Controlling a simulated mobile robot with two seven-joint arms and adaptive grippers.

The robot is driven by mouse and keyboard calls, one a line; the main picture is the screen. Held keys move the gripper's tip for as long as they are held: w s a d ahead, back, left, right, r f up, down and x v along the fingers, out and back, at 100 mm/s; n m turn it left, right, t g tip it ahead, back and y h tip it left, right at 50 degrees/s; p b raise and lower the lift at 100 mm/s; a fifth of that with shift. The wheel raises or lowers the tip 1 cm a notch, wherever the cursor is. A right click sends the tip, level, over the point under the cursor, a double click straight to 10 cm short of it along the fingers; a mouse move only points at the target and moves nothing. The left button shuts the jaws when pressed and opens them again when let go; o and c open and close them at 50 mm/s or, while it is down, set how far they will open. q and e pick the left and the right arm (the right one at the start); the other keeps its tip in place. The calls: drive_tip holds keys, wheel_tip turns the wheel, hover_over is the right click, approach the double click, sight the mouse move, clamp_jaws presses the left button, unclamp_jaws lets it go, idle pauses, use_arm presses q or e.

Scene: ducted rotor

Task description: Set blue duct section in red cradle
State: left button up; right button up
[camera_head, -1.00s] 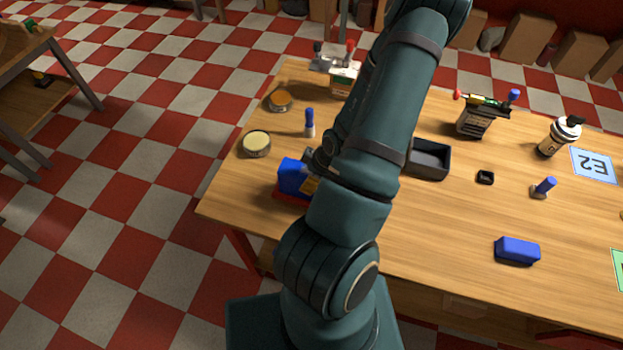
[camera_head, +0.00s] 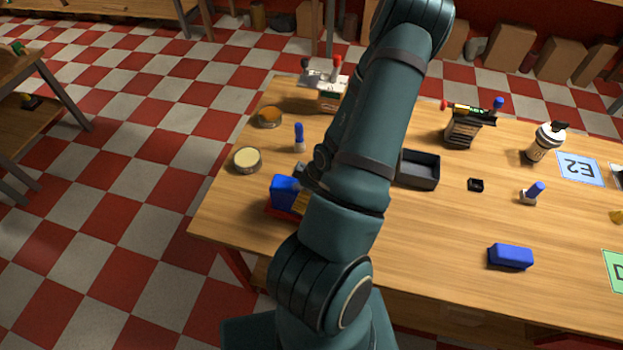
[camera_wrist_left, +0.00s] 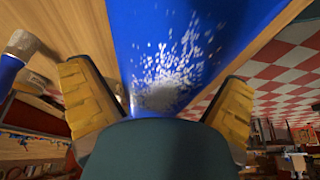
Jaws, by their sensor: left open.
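The blue duct section (camera_head: 284,190) is at the left front of the wooden table, at the red cradle (camera_head: 277,212). Only a strip of the cradle shows below it, so I cannot tell how fully the section is seated. My left gripper (camera_head: 303,188) is beside the duct section's right side, partly hidden by my own arm. In the left wrist view, the blue surface (camera_wrist_left: 180,45) fills the space between the spread yellow finger pads of the gripper (camera_wrist_left: 157,80). The gripper is open. My right gripper is not in view.
A black tray (camera_head: 418,170), a blue block (camera_head: 510,256) and a blue-handled tool (camera_head: 532,193) lie to the right. A cream-topped round tin (camera_head: 247,160) and an upright blue-handled item (camera_head: 299,137) stand behind the cradle. The front middle of the table is clear.

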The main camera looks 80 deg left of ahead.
use_arm(q)
drive_tip(key=p+v, duration=0.3)
drive_tip(key=v, duration=0.4)
drive_tip(key=shift+r, duration=0.1)
drive_tip(key=shift+v, duration=2.15)
drive_tip(key=w+d+f+m+t+h, duration=0.1)
drive_tip(key=w+d+f+m, duration=0.3)
drive_tip(key=w+d+m, duration=0.35)
drive_tip(key=w+d+f+m+t, duration=0.2)
drive_tip(key=w+d+f+m, duration=0.2)
drive_tip(key=w+d+m, duration=0.35)
drive_tip(key=w+d+r+m+t+h, duration=0.1)
drive_tip(key=w+d+m+h, duration=0.1)
drive_tip(key=w+d+m, duration=0.2)
drive_tip(key=w+d+r+m+t+h, duration=0.1)
drive_tip(key=d+m, duration=0.8)
drive_tip(key=d, duration=1)
drive_tip(key=w+t+h, duration=0.1)
drive_tip(key=w+h, duration=0.1)
drive_tip(key=w, duration=0.1)
drive_tip(key=shift+d+m, duration=0.4)
